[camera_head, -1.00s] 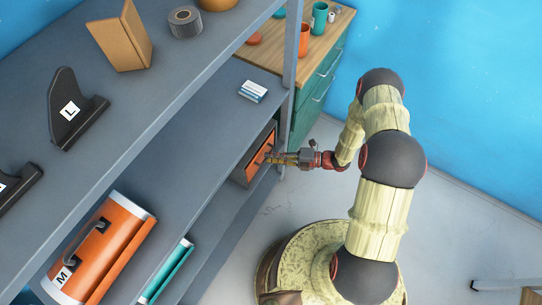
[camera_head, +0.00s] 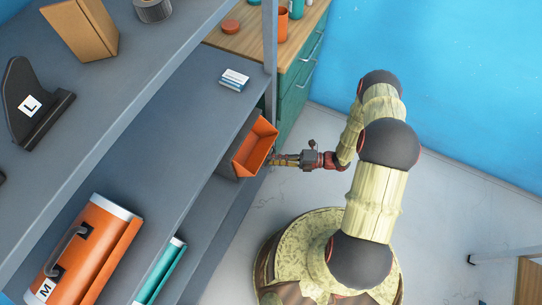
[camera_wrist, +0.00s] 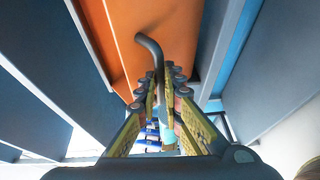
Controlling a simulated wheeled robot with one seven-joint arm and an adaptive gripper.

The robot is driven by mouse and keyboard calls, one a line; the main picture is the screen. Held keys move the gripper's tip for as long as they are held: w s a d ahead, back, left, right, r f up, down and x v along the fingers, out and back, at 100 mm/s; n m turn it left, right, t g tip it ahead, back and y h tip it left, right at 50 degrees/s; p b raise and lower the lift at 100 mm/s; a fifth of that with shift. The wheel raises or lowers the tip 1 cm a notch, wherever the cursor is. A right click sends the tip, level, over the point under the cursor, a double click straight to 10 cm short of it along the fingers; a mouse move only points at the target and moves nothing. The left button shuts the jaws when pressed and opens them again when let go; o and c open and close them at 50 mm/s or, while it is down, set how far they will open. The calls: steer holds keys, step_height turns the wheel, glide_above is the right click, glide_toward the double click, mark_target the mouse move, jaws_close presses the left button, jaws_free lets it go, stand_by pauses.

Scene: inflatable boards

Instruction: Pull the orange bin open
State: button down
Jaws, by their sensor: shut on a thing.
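The orange bin (camera_head: 254,146) sits in a dark grey housing (camera_head: 236,150) under the shelf and stands partly out, its hollow inside showing from above. In the wrist view its orange front (camera_wrist: 170,25) fills the upper middle. A grey curved bar handle (camera_wrist: 149,44) stands on that front and runs down between my fingers. My gripper (camera_head: 274,160) is at the bin's front face, shut on the handle; it also shows in the wrist view (camera_wrist: 164,80). In the head view the handle is hidden.
The grey shelf unit (camera_head: 150,130) is at the left, with an upright post beside the bin. A teal cabinet (camera_head: 296,95) with a wooden top stands behind. An orange case (camera_head: 90,245) marked M lies on a shelf.

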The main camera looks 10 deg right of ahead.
steer(key=shift+f, duration=0.4)
steer(key=c, duration=2.3)
jaws_free()
steer(key=shift+a, duration=0.1)
steer(key=o, duration=0.4)
steer(key=shift+r, duration=0.1)
steer(key=v, duration=1.2)
